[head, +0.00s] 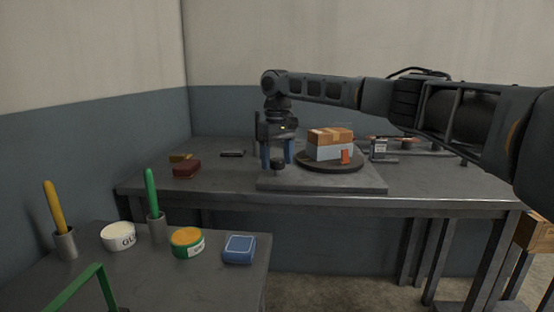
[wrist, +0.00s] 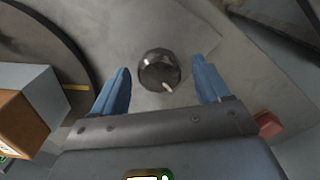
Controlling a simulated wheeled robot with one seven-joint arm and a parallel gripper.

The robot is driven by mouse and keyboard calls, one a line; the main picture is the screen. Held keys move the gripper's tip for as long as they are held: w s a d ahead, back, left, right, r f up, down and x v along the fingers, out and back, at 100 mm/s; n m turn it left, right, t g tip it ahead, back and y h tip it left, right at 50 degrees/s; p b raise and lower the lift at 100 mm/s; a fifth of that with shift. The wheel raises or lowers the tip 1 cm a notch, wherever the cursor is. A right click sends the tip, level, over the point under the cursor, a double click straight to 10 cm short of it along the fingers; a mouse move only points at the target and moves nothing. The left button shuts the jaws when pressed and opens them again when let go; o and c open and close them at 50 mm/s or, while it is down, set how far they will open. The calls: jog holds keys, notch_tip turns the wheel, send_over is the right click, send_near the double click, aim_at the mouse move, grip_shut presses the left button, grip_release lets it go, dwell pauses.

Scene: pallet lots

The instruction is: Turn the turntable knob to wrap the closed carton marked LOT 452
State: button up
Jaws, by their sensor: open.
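The dark turntable knob (head: 277,165) stands on the grey base plate (head: 330,182), at its left end. In the wrist view the knob (wrist: 159,71) is round, with pale marks at its rim. My gripper (head: 277,160) is open above it with blue fingers; in the wrist view its fingertips (wrist: 160,75) lie to either side of the knob, apart from it. The round dark turntable (head: 328,168) carries a brown carton (head: 330,138) with a pale lower part and an orange-red tag (head: 345,157). No lot number is readable. The carton's side also shows in the wrist view (wrist: 22,120).
A dark red block (head: 187,169), a yellowish block (head: 181,157) and a small black item (head: 232,153) lie left on the bench. A label stand (head: 379,149) is right of the turntable. The near table holds tubs (head: 187,242), brush holders and a blue box (head: 239,249).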

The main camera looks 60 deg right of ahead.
jog(key=shift+c, duration=0.2)
jog(key=c, duration=1)
jog(key=shift+r+n+p, duration=0.1)
jog(key=shift+n+p, duration=0.3)
jog(key=shift+p, duration=0.4)
